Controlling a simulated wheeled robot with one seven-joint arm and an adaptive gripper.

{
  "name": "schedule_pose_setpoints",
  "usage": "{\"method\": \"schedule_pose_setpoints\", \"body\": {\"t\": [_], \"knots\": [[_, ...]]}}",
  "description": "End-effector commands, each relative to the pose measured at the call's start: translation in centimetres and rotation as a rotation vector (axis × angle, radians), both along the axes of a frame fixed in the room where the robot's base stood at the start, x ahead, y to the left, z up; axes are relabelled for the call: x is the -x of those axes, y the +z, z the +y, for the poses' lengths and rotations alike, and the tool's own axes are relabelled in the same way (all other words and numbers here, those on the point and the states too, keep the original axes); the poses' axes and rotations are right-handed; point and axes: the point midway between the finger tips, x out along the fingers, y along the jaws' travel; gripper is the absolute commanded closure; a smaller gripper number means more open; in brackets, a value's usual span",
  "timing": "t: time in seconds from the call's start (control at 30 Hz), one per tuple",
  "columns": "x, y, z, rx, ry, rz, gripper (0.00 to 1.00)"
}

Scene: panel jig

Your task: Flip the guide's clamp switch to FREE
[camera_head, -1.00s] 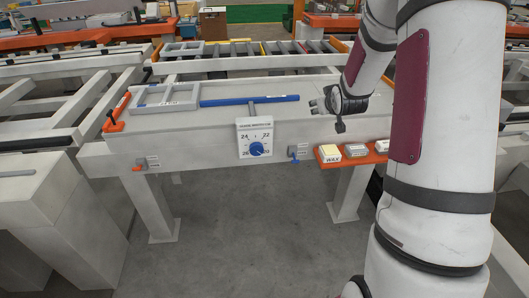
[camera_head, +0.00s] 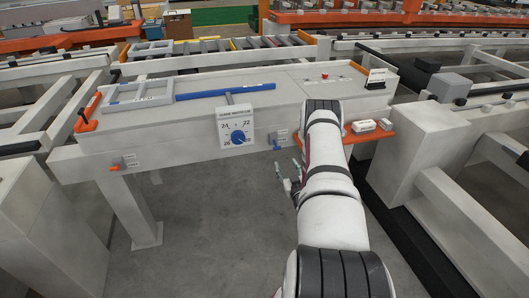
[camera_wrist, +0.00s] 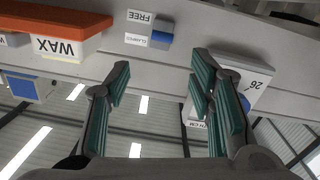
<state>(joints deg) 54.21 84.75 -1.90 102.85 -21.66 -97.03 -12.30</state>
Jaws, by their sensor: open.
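The clamp switch (camera_head: 277,144) is a small blue lever on the front face of the bench, right of the dial. In the wrist view the switch (camera_wrist: 161,39) shows a blue part and a grey part beside two labels. One label reads FREE (camera_wrist: 139,16), the other CLAMPED (camera_wrist: 136,39); the blue part is level with CLAMPED. My gripper (camera_head: 287,170) is just below and right of the switch in the head view. It is open and empty; in the wrist view its teal fingers (camera_wrist: 160,80) stand apart, clear of the switch. The blue T-shaped guide (camera_head: 225,92) lies on the bench.
A numbered dial (camera_head: 237,131) with a blue knob is left of the switch. An orange shelf (camera_head: 377,135) with small blocks is to the right; a WAX label (camera_wrist: 58,46) shows near it. An orange switch (camera_head: 115,167) is at far left. The floor below the bench is clear.

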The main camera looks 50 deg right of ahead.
Motion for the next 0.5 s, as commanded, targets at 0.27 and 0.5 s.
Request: {"method": "schedule_pose_setpoints", "body": {"t": [0.27,0.5], "knots": [[-0.9,-0.5,-0.9,0.009,-0.005,-0.015,0.51],[-4.7,-0.5,-3.3,0.009,-0.006,-0.015,0.51]]}}
